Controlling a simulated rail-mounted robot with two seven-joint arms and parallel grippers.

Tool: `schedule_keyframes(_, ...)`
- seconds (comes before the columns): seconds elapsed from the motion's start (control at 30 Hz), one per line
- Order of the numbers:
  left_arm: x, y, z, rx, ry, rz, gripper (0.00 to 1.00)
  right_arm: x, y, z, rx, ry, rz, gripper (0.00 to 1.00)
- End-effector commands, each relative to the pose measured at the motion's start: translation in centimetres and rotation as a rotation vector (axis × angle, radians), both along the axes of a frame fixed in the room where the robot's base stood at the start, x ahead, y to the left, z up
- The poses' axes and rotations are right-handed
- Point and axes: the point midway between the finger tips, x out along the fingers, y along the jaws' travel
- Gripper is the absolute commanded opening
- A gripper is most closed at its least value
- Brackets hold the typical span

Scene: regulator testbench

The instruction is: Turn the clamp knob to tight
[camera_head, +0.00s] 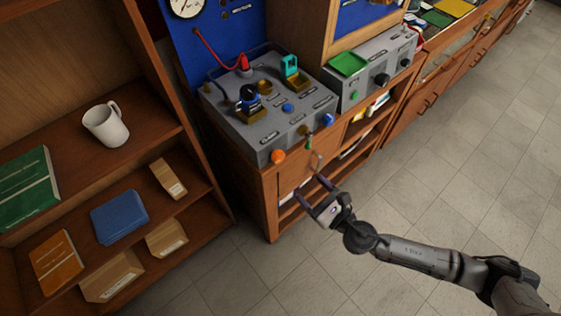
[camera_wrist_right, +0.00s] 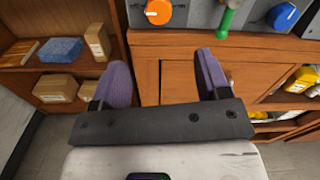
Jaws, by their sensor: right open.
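The grey testbench box (camera_head: 265,135) stands on a wooden cabinet. Its front has an orange knob (camera_head: 277,157), a green-handled part (camera_head: 308,144) and a blue knob (camera_head: 328,120). I cannot read which one is labelled the clamp knob. The right wrist view shows the orange knob (camera_wrist_right: 158,12) with a white mark, the green handle (camera_wrist_right: 228,20) and the blue knob (camera_wrist_right: 281,16). My right gripper (camera_head: 312,188) is open and empty, in front of the cabinet and below these controls, touching none of them. My left gripper is not in view.
A shelf unit on the left holds a white mug (camera_head: 105,124), books and boxes. A second grey box (camera_head: 372,68) with black knobs and a green tray (camera_head: 347,64) stands to the right. The tiled floor (camera_head: 450,170) right of the cabinet is clear.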

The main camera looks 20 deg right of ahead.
Motion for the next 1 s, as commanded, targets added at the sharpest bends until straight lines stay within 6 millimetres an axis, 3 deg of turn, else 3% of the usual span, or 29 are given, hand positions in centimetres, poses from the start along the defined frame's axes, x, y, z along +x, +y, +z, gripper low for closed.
schedule_keyframes(0.6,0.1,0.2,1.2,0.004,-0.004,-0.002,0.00,9.9,3.4,0.1,-0.002,-0.002,-0.001,0.69)
schedule_keyframes(1.0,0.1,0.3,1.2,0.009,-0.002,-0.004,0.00,12.3,4.2,0.0,-0.003,0.000,0.000,0.69)
